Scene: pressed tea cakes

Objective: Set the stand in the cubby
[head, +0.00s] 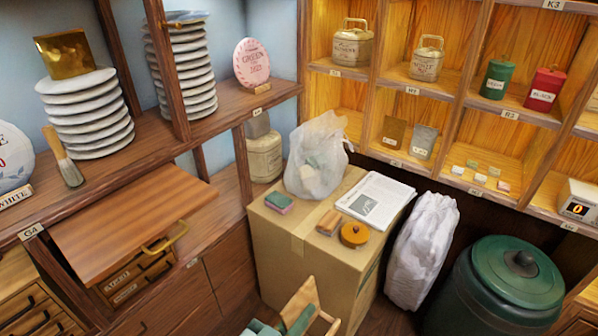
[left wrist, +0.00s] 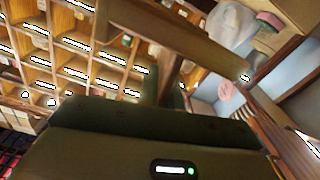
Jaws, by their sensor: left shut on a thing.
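A light wooden stand (head: 304,294) shows at the bottom middle of the head view, with slanted bars. My left gripper (head: 282,325) has green fingers and is shut on it, in front of the cardboard box; the lower part is cut off by the frame edge. In the left wrist view the stand (left wrist: 190,42) is a blurred wooden bar across the top, beyond the dark green finger. Wooden cubbies (head: 455,95) with small labels fill the right back wall; which one is meant I cannot tell. My right gripper is not in view.
The cardboard box (head: 305,240) carries a plastic bag (head: 318,158), papers (head: 375,200) and small blocks. A white sack (head: 422,250) and a green lidded bin (head: 510,285) stand right of it. Canisters fill several cubbies. Stacked discs (head: 88,110) stand on the left shelf.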

